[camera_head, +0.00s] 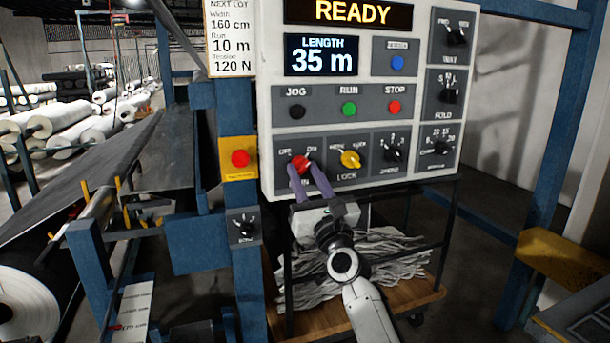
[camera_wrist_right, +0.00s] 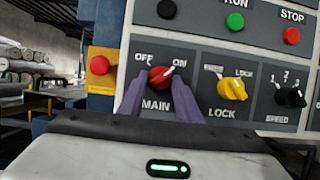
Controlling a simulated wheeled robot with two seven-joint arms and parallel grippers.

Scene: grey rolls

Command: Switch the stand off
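The control panel of the stand (camera_head: 365,115) fills the upper middle of the head view. Its red MAIN knob (camera_head: 300,163) sits at the lower left, between OFF and ON labels. In the right wrist view the knob (camera_wrist_right: 160,79) has its white mark pointing up and right, towards ON. My right gripper (camera_head: 306,171) is open at the knob, one purple finger on each side of it. The fingers stand apart with the knob showing between their tips; I cannot tell whether they touch it. My left gripper is not in view.
The yellow LOCK knob (camera_head: 351,159) is just right of MAIN, and the speed knob (camera_head: 393,150) beyond it. JOG, RUN and STOP buttons are above. A red button on a yellow plate (camera_head: 240,158) is to the left. The lit display (camera_head: 338,12) reads READY.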

